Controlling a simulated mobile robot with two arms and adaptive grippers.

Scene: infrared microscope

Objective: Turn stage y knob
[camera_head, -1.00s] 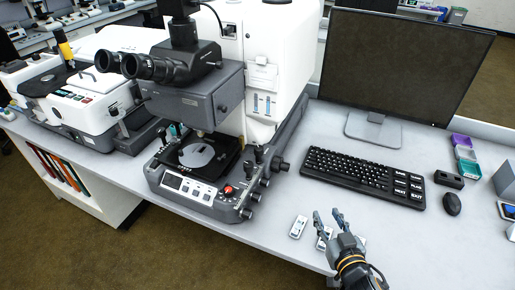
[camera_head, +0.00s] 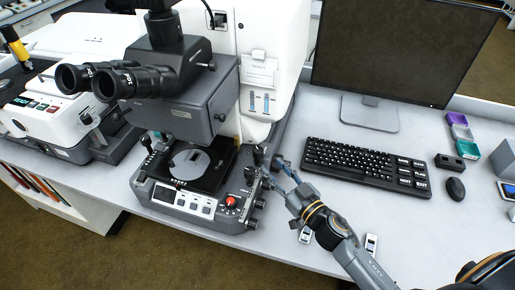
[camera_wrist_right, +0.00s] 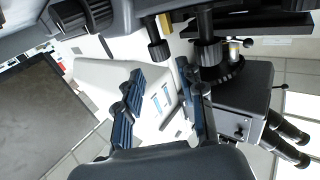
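The white and dark grey infrared microscope (camera_head: 275,75) stands on the bench, with a black stage (camera_head: 212,168) under its head. Small dark knobs (camera_head: 258,155) stick out at the right of the stage; I cannot tell which is the stage y knob. My right gripper (camera_head: 268,169) is beside these knobs, fingers pointing at the microscope. In the right wrist view the gripper (camera_wrist_right: 158,90) has its two fingers apart with nothing clearly between them. Dark cylindrical knobs (camera_wrist_right: 158,48) show near the fingertips there; contact cannot be told. My left gripper is not in view.
A control panel (camera_head: 185,200) with a red-ringed knob (camera_head: 231,201) is on the microscope's front base. The keyboard (camera_head: 365,165), monitor (camera_head: 385,50) and mouse (camera_head: 455,189) are to the right. Small white devices (camera_head: 371,243) lie near the bench's front edge.

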